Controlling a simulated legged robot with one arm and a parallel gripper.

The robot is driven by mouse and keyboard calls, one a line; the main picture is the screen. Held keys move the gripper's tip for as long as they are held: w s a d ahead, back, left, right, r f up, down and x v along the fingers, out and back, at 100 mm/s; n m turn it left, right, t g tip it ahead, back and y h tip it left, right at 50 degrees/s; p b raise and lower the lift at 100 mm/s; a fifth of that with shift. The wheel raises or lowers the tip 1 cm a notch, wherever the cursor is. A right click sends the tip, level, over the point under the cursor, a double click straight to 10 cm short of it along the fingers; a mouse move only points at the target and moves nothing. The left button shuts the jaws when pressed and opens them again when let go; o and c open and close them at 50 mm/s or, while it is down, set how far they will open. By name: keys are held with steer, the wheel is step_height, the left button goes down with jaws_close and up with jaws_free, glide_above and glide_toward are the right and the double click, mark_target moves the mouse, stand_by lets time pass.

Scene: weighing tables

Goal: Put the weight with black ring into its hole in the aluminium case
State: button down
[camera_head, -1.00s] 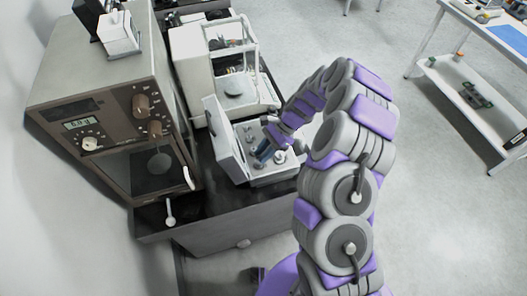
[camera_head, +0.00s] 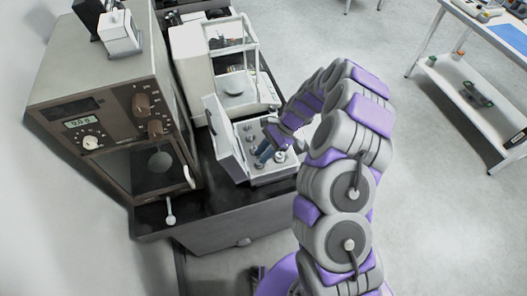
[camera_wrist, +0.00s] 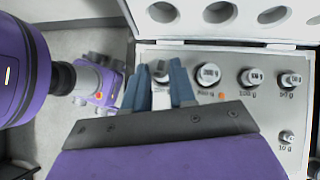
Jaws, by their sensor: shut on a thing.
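The aluminium case (camera_head: 283,179) stands open on the dark table, its lid (camera_head: 224,138) raised; the case also shows in the wrist view (camera_wrist: 238,58). My gripper (camera_wrist: 160,72) is over the left part of the case, its blue-grey fingers shut on a weight (camera_wrist: 160,66) with a pale metal top. A black ring on this weight is not clear, and its lower part is hidden, so I cannot tell whether it is in a hole. Several other knobbed weights, such as one large weight (camera_wrist: 208,74), stand in labelled places to the right.
A white shelf table (camera_head: 470,95) is at the far right. Open floor lies between.

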steer(key=shift+f, duration=0.9)
steer(key=c, duration=0.8)
jaws_free()
steer(key=shift+c, duration=0.2)
steer(key=p+v, duration=0.1)
steer(key=v, duration=1.6)
steer(key=shift+w+p, duration=0.2)
steer(key=shift+p, duration=0.15)
